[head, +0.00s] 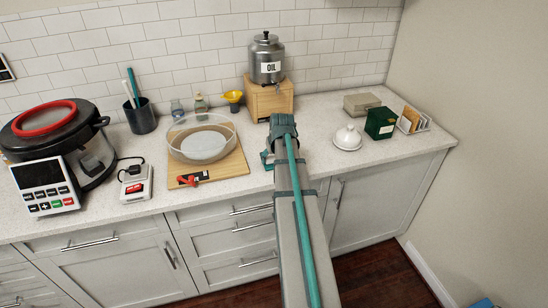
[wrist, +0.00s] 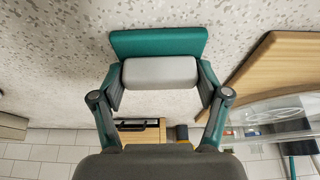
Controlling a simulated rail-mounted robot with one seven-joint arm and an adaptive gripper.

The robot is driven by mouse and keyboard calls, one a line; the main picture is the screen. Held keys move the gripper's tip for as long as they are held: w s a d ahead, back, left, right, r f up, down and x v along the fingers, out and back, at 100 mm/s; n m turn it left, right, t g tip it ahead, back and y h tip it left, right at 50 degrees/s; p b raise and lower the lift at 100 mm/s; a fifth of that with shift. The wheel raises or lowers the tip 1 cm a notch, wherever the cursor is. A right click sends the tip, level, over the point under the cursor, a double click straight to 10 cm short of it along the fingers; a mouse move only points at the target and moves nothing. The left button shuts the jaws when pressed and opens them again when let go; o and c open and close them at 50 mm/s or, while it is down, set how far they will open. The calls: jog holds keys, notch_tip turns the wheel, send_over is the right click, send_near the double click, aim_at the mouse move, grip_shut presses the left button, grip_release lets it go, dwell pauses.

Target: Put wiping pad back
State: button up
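The wiping pad shows in the wrist view as a flat teal pad (wrist: 158,43) with a light grey block-shaped grip (wrist: 158,73). My gripper (wrist: 160,80) has its two teal-and-grey fingers against both ends of the grey grip and is shut on it. The pad is over the speckled white counter (wrist: 50,70); I cannot tell whether it touches it. In the head view my gripper (head: 279,158) is over the counter, right of the wooden board and in front of the oil dispenser's stand. My arm hides most of the pad there.
A glass bowl (head: 202,128) sits on a wooden board (head: 220,169) with a red item (head: 188,180). The oil dispenser (head: 267,58) stands on a wooden box (head: 269,99). Right are a white lidded dish (head: 347,138), dark green box (head: 380,122) and packet tray (head: 413,121). Counter at front right is clear.

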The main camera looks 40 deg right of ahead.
jog(key=shift+o, duration=1.4)
jog(key=b+v, duration=0.2)
jog(key=v, duration=1)
jog(key=shift+r, duration=0.2)
